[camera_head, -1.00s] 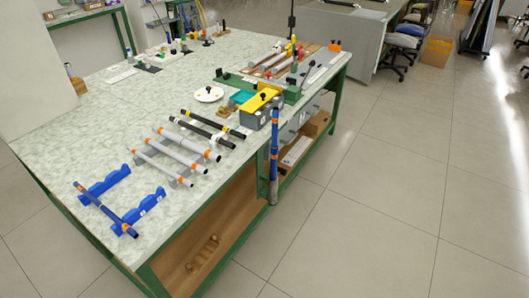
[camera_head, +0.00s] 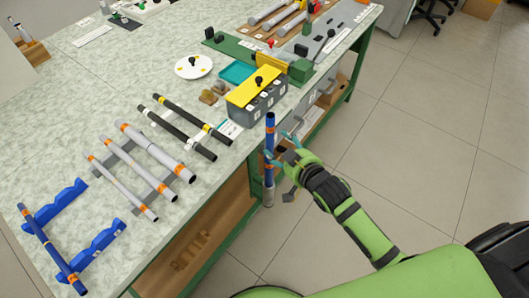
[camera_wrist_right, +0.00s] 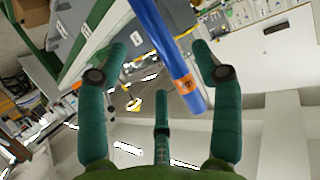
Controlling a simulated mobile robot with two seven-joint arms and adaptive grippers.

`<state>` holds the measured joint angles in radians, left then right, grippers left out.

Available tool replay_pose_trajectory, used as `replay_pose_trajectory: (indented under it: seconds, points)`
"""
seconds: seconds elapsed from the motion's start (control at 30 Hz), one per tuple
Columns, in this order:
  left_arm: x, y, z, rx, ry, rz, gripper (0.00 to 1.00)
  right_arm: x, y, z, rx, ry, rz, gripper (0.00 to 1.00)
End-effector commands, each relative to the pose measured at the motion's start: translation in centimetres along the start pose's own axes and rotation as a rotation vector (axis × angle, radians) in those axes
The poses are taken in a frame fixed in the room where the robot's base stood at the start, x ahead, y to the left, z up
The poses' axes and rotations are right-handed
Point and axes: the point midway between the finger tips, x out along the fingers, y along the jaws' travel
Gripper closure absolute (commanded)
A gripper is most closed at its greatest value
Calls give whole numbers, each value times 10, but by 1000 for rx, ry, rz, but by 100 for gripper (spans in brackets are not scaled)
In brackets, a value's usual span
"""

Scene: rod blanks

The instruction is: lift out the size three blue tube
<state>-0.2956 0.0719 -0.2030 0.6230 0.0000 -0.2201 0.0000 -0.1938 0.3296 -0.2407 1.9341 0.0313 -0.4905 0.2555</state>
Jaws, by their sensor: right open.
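Another blue tube (camera_head: 48,246) lies across two blue cradles (camera_head: 103,240) at the table's left front. No size mark is readable. My left gripper is not in view.
Grey tubes (camera_head: 150,150) and black tubes (camera_head: 195,125) lie on racks on the table (camera_head: 130,75). A grey box with a yellow top (camera_head: 255,90) stands close behind the upright tube. Floor (camera_head: 430,150) right of the table is clear.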

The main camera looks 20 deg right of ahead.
Motion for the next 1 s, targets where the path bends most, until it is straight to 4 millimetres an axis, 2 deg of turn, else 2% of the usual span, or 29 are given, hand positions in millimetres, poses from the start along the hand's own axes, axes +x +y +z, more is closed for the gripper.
replay_pose_trajectory:
  seconds: [0.23,0.37,0.5,0.83,0.9,0.97,1.0]
  points:
    - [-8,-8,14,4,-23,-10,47,25,2,-6,-1,1,2,34]
    - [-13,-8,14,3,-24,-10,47,44,4,-11,0,1,2,34]
    - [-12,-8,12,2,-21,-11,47,60,4,-8,0,-1,2,34]
    - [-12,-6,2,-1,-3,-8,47,65,4,-7,-1,0,1,34]
    - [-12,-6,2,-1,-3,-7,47,65,4,-7,-1,0,1,61]
    - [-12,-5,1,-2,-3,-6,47,65,4,-7,-1,0,1,79]
    - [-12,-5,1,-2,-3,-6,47,65,4,-7,-1,-1,1,81]
